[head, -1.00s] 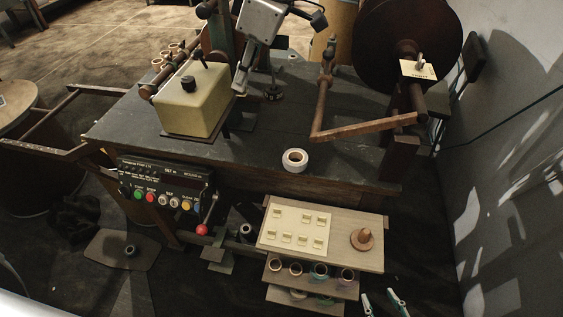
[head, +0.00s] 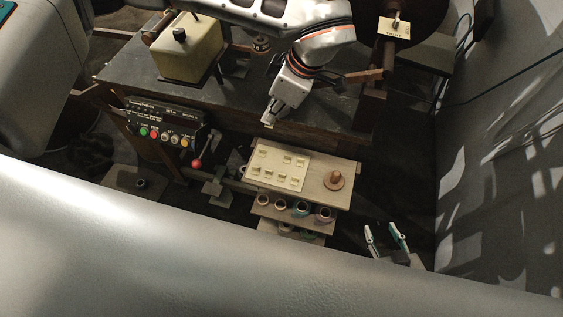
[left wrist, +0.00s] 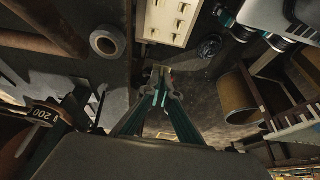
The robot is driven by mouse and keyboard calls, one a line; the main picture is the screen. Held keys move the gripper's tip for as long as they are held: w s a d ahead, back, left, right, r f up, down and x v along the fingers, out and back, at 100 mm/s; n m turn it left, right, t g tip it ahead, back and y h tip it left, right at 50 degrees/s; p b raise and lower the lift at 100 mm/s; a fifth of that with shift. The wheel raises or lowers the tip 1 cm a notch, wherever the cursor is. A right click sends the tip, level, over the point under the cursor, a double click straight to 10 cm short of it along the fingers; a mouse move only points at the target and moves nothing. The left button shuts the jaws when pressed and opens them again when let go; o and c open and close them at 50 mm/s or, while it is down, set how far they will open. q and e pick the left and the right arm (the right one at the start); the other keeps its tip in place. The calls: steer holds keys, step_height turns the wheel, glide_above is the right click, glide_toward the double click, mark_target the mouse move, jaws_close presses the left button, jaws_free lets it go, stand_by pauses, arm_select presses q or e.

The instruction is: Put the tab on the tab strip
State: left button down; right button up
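The cream tab strip card (head: 277,168) with several small tabs lies on the wooden shelf at the front of the bench. It also shows at the top of the left wrist view (left wrist: 172,14). My left gripper (head: 269,121) points down at the bench's front edge, just behind and above the card. In the left wrist view its fingertips (left wrist: 161,74) are close together on a small pale yellow tab (left wrist: 160,69). The tab also shows as a pale speck at the fingertips in the head view (head: 268,125). My right gripper (head: 386,241) is open and empty, low to the right of the shelf.
A wooden knob (head: 334,180) stands right of the card. Several tape rolls (head: 323,214) sit on the lower shelf. A red-tipped lever (head: 197,163) stands left. A white tape roll (left wrist: 94,40) is near the left gripper. A pale card (head: 394,28) is by the reel.

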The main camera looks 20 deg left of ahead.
mark_target(268, 164)
arm_select(q)
step_height(268, 164, down, 19)
steer(key=shift+f, duration=0.2)
stand_by(0.3)
steer(key=shift+f, duration=0.15)
steer(key=c, duration=2.3)
jaws_free()
steer(key=v, duration=1.2)
steer(key=shift+b, duration=0.3)
steer(key=shift+s+a, duration=0.1)
